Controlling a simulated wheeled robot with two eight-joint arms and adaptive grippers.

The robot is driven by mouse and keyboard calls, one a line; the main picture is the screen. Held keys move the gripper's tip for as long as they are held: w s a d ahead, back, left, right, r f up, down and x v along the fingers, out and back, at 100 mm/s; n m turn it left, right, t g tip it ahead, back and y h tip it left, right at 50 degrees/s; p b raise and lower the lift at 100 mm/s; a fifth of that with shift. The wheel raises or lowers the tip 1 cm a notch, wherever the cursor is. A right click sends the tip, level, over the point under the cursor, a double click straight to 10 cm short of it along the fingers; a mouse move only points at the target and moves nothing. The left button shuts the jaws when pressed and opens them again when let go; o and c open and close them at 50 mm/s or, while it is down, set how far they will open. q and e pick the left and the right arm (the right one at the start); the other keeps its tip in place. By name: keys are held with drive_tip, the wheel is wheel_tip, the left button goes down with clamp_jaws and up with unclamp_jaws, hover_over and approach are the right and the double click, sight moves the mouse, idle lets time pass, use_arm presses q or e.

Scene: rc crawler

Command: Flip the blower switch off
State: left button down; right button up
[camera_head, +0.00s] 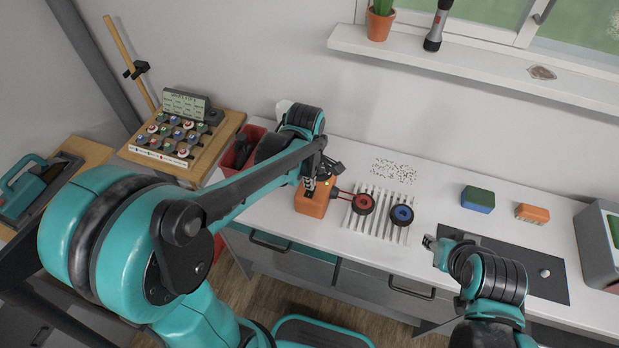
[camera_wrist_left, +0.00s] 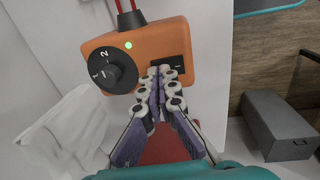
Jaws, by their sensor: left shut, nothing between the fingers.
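The blower is an orange box (camera_head: 312,203) on the white counter, with two red lines leaving it to the right. In the left wrist view the orange box (camera_wrist_left: 155,40) shows a lit green light, a black dial (camera_wrist_left: 112,71) and a black rocker switch (camera_wrist_left: 180,62). My left gripper (camera_head: 309,184) is over the box in the head view. In the left wrist view its closed fingertips (camera_wrist_left: 164,74) are at the switch and hide part of it; contact is unclear. My right gripper (camera_head: 431,242) is over the counter's front, away from the box; its jaws are unclear.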

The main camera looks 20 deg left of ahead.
idle(0.3)
use_arm(q)
drive_tip(key=shift+w+f, duration=0.1)
drive_tip(key=shift+f, duration=0.2)
drive_tip(key=shift+s, duration=0.5)
drive_tip(key=shift+s+r, duration=0.1)
drive_tip(key=shift+s, duration=0.2)
